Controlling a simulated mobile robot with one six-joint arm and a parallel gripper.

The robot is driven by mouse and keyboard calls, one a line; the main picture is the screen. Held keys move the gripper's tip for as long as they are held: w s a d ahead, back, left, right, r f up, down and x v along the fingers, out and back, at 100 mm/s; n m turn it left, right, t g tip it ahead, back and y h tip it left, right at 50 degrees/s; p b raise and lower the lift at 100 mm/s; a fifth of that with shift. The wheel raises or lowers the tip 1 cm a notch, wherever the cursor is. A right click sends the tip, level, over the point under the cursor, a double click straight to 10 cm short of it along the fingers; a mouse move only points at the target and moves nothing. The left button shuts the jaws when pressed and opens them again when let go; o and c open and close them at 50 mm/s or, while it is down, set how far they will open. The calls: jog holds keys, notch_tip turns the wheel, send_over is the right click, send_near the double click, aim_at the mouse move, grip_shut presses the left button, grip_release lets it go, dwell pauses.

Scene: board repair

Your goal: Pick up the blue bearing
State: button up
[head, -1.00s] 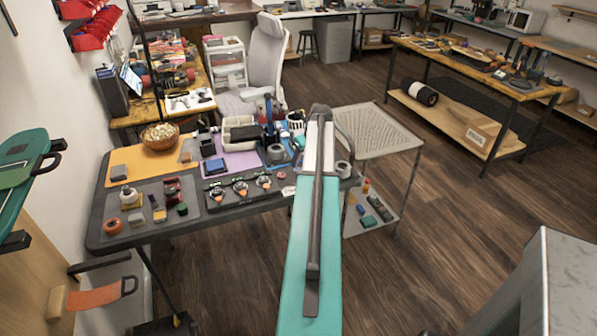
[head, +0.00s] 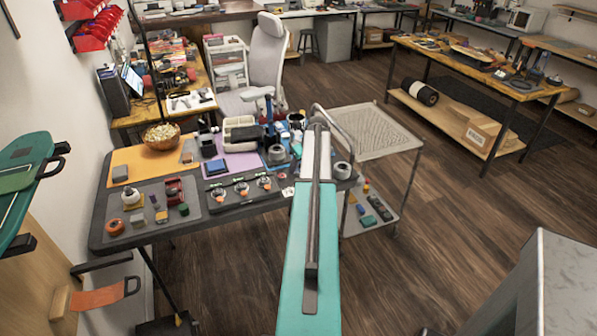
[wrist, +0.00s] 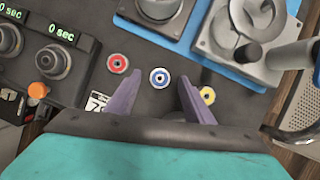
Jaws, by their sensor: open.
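The blue bearing (wrist: 159,76) is a small ring with a blue band and pale centre, lying flat on the dark tabletop in the wrist view. My gripper (wrist: 161,88) is open, with its two purple fingers on either side of the bearing in the picture. Nothing is held between them. The height of the fingertips above the table is hard to tell. A red bearing (wrist: 118,63) lies left of the blue one, and a yellow bearing (wrist: 207,95) lies by the right finger. In the head view my teal arm hides the bearings and the gripper.
A black timer box (wrist: 38,60) with knobs stands left of the bearings. A grey metal fixture (wrist: 242,35) on a blue mat (wrist: 200,58) is at the right. In the head view, a wheeled cart (head: 378,135) stands right of the worktable (head: 105,205).

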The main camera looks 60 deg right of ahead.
jog(key=shift+w+f, duration=0.2)
jog(key=shift+f, duration=0.35)
jog(key=c, duration=1.1)
